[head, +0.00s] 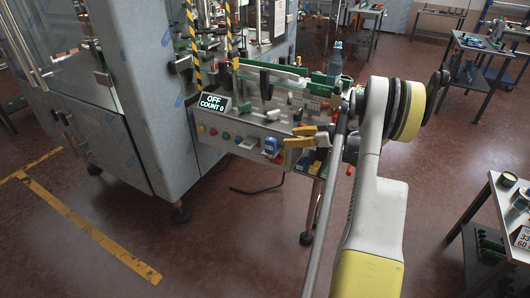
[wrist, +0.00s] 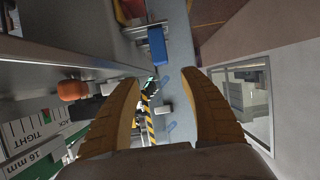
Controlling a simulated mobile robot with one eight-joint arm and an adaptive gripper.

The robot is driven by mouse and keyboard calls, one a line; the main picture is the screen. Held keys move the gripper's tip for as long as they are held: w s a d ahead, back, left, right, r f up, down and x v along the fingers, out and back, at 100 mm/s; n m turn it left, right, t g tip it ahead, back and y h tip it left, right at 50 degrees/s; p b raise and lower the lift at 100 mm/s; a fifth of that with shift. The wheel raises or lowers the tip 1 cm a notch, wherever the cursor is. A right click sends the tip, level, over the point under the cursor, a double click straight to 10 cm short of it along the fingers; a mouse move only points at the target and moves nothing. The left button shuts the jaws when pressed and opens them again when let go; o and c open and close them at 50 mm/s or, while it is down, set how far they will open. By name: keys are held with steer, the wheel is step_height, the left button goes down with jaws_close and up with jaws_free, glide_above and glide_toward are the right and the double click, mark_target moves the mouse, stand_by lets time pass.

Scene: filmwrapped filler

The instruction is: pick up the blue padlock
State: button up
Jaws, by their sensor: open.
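The blue padlock (head: 271,146) is a small blue block at the front of the machine's control panel, beside a red and yellow part. In the wrist view a blue block (wrist: 157,45), which looks like the same padlock, lies beyond the fingertips, above the gap between them.
The control panel (head: 215,139) carries several coloured buttons and a display (head: 212,103) reading "OFF COUNT 0". A white part (head: 249,143) sits left of the padlock. A tall metal cabinet (head: 130,95) stands at left. A table (head: 505,205) is at right. The floor in front is largely clear.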

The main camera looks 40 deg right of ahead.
mark_target(274, 140)
steer(key=b+x, duration=0.1)
steer(key=x, duration=0.4)
steer(key=shift+w+f, duration=0.1)
steer(key=b+x, duration=0.1)
steer(key=x, duration=0.1)
steer(key=b+x, duration=0.1)
steer(key=x, duration=0.1)
steer(key=shift+a+f, duration=0.25)
steer(key=shift+f, duration=0.1)
steer(key=shift+w+a+b, duration=0.1)
steer(key=shift+w+b, duration=0.2)
jaws_close()
